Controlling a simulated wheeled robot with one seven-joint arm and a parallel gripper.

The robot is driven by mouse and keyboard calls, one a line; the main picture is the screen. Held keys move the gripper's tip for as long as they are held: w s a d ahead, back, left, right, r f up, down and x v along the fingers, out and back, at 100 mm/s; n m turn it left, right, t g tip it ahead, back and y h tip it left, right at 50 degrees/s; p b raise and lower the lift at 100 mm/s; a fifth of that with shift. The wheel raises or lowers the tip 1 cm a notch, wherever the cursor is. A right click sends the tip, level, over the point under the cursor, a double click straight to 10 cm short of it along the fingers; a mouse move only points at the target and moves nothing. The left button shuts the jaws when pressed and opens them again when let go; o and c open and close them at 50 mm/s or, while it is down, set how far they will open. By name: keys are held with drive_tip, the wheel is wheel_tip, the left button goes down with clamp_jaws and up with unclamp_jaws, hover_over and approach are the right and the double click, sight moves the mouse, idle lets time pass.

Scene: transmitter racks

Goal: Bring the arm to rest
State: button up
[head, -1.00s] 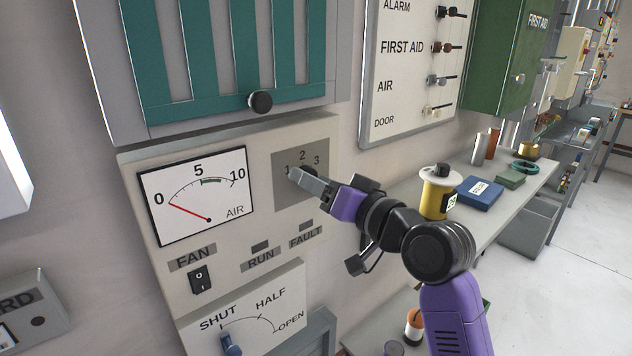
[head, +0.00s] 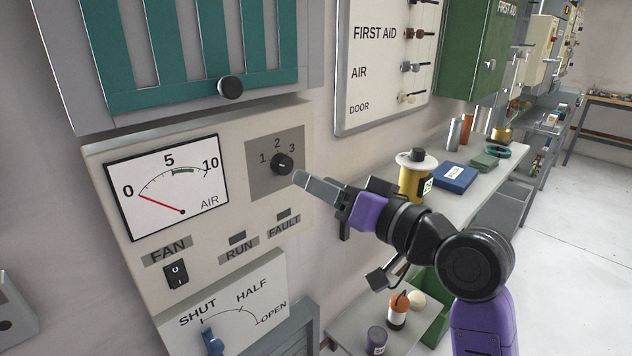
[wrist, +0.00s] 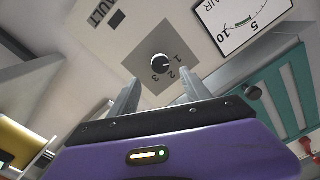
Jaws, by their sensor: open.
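My gripper (head: 302,180) is purple with grey fingers and points left at the panel in the head view. Its fingertips are apart from the panel, just right of the black rotary knob (head: 281,164) marked 1, 2, 3. In the wrist view the two fingers of my gripper (wrist: 158,85) are spread with nothing between them. The knob (wrist: 161,63) shows beyond the fingertips, on its grey plate. The knob's pointer is hard to read in the head view.
The panel also carries an AIR gauge (head: 167,185), a FAN switch (head: 176,273) and a blue lever (head: 212,342). Open floor (head: 570,220) lies at the right.

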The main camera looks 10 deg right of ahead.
drive_tip(key=d+r+m+t+h, duration=0.2)
drive_tip(key=d+r+t+h, duration=0.1)
drive_tip(key=d+t, duration=0.15)
drive_tip(key=s+d+f+m+t+h, duration=0.25)
drive_tip(key=s+d+f+h, duration=0.35)
drive_tip(key=s+f, duration=0.55)
drive_tip(key=s+f+n+g, duration=0.1)
drive_tip(key=s+f+g, duration=0.1)
drive_tip(key=s+f, duration=0.4)
drive_tip(key=s+f+n+g, duration=0.1)
drive_tip(key=s+f, duration=0.4)
drive_tip(key=s, duration=1.1)
drive_tip(key=s+f+n+g+h, duration=0.1)
drive_tip(key=s+f+g, duration=0.3)
drive_tip(key=s, duration=0.7)
wheel_tip(320, 180, down, 3)
drive_tip(key=shift+s+r, duration=0.15)
drive_tip(key=shift+s, duration=0.1)
drive_tip(key=shift+n, duration=0.25)
